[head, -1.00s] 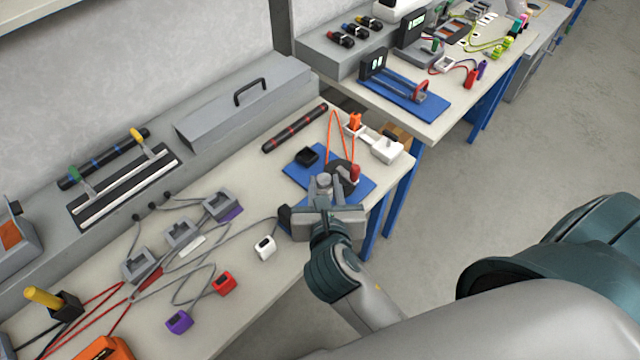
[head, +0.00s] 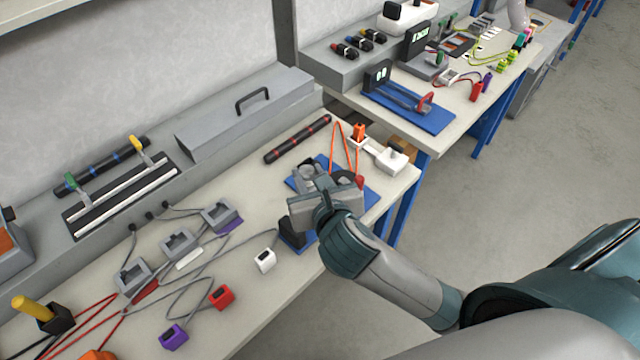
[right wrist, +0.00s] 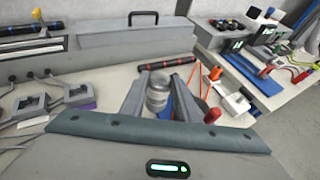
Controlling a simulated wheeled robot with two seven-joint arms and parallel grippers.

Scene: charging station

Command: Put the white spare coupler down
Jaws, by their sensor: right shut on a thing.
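My right gripper (head: 318,182) is over the blue mat (head: 369,199) near the right end of the near bench. In the right wrist view its two fingers (right wrist: 159,86) are shut on a pale grey, ridged cylinder (right wrist: 157,98), which stands roughly upright between them. I cannot tell whether its lower end touches the mat. Its colour looks more grey than white. A small white block-like connector (head: 264,260) lies on the bench left of the gripper, apart from it. My left gripper is not in view.
A red-topped piece (right wrist: 212,116) and an orange cable (head: 335,150) are close to the gripper. White housings (head: 391,160) are at the right end. Grey sockets and cables (head: 178,243) crowd the left.

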